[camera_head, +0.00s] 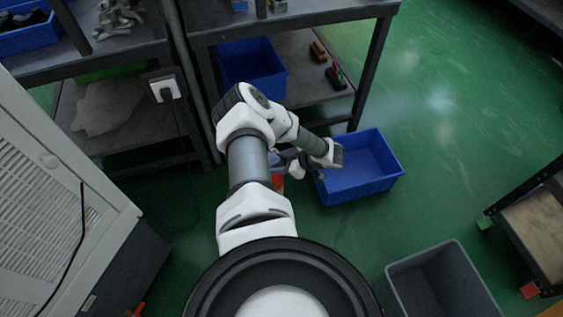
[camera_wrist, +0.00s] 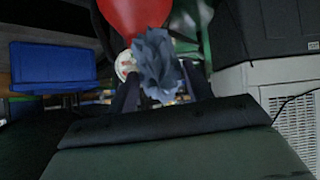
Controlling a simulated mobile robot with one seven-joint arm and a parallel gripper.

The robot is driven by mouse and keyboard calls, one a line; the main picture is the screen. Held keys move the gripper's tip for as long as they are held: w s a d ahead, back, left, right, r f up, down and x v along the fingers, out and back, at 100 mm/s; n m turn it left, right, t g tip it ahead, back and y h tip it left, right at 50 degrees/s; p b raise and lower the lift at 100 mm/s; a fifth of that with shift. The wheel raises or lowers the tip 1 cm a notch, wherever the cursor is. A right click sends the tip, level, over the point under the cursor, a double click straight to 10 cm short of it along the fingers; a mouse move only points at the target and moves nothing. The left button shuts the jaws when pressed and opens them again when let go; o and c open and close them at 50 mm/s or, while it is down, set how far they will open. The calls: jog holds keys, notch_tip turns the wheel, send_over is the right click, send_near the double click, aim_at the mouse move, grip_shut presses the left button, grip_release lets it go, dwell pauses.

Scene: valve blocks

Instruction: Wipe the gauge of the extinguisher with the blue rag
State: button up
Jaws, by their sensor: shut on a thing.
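In the wrist view the blue rag (camera_wrist: 157,62) is a crumpled grey-blue bunch. My gripper (camera_wrist: 160,88) is shut on it, a dark finger on each side. Behind the rag is the red extinguisher (camera_wrist: 135,15), cut off by the top edge. A round white gauge (camera_wrist: 123,66) with some red shows just left of the rag, which covers part of it. I cannot tell whether the rag touches the gauge. In the head view only a small red part of the extinguisher (camera_head: 279,184) shows beneath my arm.
In the head view a blue bin (camera_head: 385,185) stands on the green floor right of the extinguisher. A workbench (camera_head: 290,22) with a shelf stands behind. A grey bin (camera_head: 440,280) is at the lower right, a white cabinet (camera_head: 50,190) at the left. Open floor lies at the upper right.

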aim_at(278, 151)
jog(key=shift+w+a+f, duration=0.15)
jog(key=shift+a+f, duration=0.1)
jog(key=shift+a, duration=0.1)
jog(key=shift+w+d+f+b, duration=0.1)
jog(key=shift+w+d+b, duration=0.25)
jog(key=shift+w+b, duration=0.4)
jog(key=shift+w+d+b, duration=0.35)
jog(key=shift+w+b, duration=0.2)
jog(key=shift+w, duration=0.45)
jog(key=shift+w+d+f+b, duration=0.1)
jog(key=shift+w+d+b, duration=0.25)
jog(key=shift+w+b, duration=0.4)
jog(key=s+p, duration=0.1)
jog(key=p, duration=0.1)
jog(key=s+a+p, duration=0.1)
jog(key=s+p, duration=0.1)
jog(key=s+a+p, duration=0.1)
jog(key=p, duration=0.1)
jog(key=shift+s+r, duration=0.35)
jog(key=shift+s+a+f, duration=0.15)
jog(key=shift+s+f, duration=0.05)
